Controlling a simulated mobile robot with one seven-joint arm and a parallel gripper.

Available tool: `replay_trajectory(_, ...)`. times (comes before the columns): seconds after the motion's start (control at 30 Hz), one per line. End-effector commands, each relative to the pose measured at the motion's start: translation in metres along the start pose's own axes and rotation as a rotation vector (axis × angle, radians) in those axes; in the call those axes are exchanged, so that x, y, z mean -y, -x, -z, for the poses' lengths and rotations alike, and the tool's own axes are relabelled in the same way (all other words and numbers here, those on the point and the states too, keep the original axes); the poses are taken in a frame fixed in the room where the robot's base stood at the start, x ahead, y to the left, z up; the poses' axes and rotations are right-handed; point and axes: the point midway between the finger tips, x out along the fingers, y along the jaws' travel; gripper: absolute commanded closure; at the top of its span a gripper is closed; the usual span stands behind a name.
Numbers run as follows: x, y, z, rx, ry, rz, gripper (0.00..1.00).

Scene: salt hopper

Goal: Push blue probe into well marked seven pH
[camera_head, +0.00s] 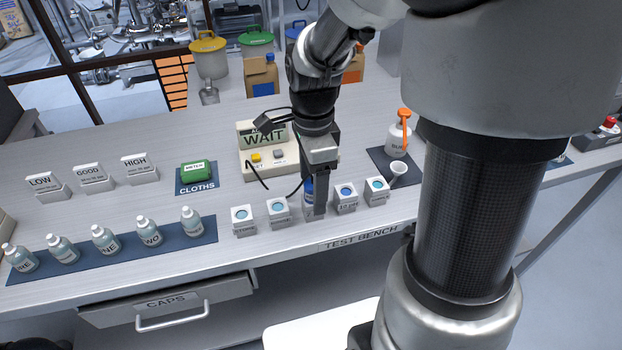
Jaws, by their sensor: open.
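My gripper (319,206) points down over the middle of a row of small white wells at the front of the bench. The blue probe (308,187) shows as a thin strip at the left of the gripper's finger; the rest of it is hidden. The jaws are open around or beside it; I cannot tell which. The middle well (308,208) is mostly hidden behind the gripper, and its mark cannot be read. The well to its right (346,203) reads 10 pH. Marks on the other wells are too small to read. The meter (262,137) displays WAIT.
Wells stand close on both sides, including the leftmost (243,228) and rightmost (377,197). Black cables (292,192) run near the gripper. Several bottles (149,237) stand on a blue mat at left. A white cup (398,169) and orange-topped bottle (398,135) are right.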

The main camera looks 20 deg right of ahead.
Motion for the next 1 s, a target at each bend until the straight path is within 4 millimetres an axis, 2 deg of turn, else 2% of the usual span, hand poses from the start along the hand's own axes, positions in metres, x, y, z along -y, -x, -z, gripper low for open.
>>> replay_trajectory(1.0,0.000,0.051,0.000,0.000,0.000,0.000,0.33)
